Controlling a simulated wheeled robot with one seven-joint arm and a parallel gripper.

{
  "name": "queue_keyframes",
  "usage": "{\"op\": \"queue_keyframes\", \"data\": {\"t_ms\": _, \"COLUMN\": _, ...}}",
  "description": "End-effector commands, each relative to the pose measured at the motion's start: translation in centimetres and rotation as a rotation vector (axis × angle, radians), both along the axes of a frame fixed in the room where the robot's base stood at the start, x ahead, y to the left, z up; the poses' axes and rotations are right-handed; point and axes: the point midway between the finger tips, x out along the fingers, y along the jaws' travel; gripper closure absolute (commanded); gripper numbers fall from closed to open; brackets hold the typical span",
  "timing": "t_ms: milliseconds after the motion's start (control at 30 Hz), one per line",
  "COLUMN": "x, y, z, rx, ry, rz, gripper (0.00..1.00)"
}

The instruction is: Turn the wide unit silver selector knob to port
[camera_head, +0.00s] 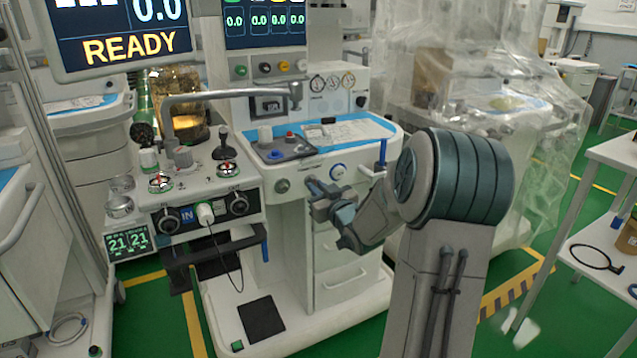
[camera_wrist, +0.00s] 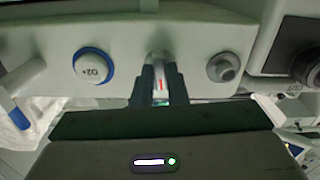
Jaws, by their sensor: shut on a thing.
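The wide unit is the white machine (camera_head: 340,215) in the middle of the head view. Its front panel (camera_wrist: 125,30) fills the top of the wrist view. My gripper (camera_head: 318,190) is at this panel. In the wrist view my gripper (camera_wrist: 159,85) is shut on a small silver knob (camera_wrist: 158,58) with a white face and a red mark, taken to be the selector knob. The fingers sit on both sides of it and hide its edges. Where the knob points cannot be read.
A blue-ringed O2+ button (camera_wrist: 93,66) and a round grey fitting (camera_wrist: 223,67) flank the held knob. A blue handle (camera_head: 383,152) hangs at the panel's right corner. A narrower unit with dials (camera_head: 200,190) stands close on the left.

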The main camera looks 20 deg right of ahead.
Motion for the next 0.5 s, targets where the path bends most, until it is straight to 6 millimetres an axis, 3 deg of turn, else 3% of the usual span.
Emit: {"op": "queue_keyframes", "data": {"t_ms": 500, "x": -0.03, "y": 0.04, "z": 0.17, "rx": 0.49, "ry": 0.021, "rz": -0.001, "gripper": 1.0}}
